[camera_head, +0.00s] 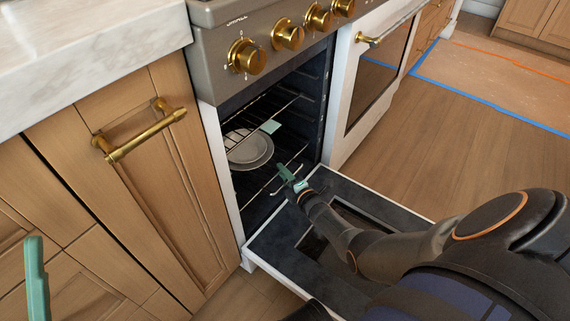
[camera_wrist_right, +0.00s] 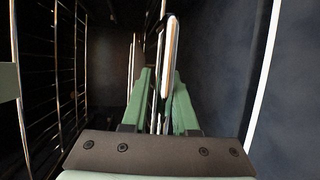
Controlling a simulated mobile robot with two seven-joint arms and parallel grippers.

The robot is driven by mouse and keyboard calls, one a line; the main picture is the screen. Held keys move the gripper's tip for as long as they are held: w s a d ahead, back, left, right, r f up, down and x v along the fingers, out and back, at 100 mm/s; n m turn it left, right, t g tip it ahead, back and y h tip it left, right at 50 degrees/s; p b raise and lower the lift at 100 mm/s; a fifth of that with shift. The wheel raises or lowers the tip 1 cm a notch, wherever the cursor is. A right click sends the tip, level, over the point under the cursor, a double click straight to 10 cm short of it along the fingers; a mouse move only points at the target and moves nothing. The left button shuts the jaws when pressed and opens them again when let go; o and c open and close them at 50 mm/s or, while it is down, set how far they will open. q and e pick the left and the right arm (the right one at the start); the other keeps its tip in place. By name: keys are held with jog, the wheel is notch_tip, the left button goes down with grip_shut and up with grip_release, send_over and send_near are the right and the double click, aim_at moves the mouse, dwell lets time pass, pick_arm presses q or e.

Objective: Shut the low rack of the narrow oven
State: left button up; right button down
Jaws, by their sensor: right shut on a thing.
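The narrow oven (camera_head: 207,128) stands open, its door (camera_head: 270,250) folded down flat in front. Inside, the low rack (camera_head: 262,191) is a thin wire shelf low in the cavity, its front near the opening. My right gripper (camera_head: 286,173) reaches over the lowered door to the front of this rack. In the right wrist view, its green fingers (camera_wrist_right: 160,105) are closed around thin pale wire of the rack; the exact contact is hard to see. Of my left gripper, only one green finger (camera_head: 37,282) shows at the lower left, away from the oven.
Plates (camera_head: 250,152) sit inside the oven below an upper wire rack (camera_head: 262,125). A small pale-green piece (camera_head: 270,127) lies near that rack. A wooden cabinet with a brass handle (camera_head: 140,134) stands left; a second oven (camera_head: 376,75) stands right. Floor at right is clear.

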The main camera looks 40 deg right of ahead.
jog(key=c, duration=0.9)
grip_release()
jog(key=shift+s+f, duration=0.25)
jog(key=shift+f, duration=0.3)
jog(key=shift+o, duration=0.3)
jog(key=shift+r, duration=0.1)
jog(key=shift+w+r, duration=0.15)
pick_arm(q)
jog(key=shift+r, duration=0.1)
notch_tip(320, 180, up, 8)
jog(key=p, duration=0.7)
jog(key=shift+a+f+t, duration=0.25)
jog(key=shift+a+t, duration=0.05)
jog(key=shift+a, duration=0.15)
pick_arm(e)
jog(key=v, duration=1.2)
jog(key=shift+s, duration=0.3)
pick_arm(q)
jog(key=shift+s+n, duration=0.1)
jog(key=shift+n, duration=0.2)
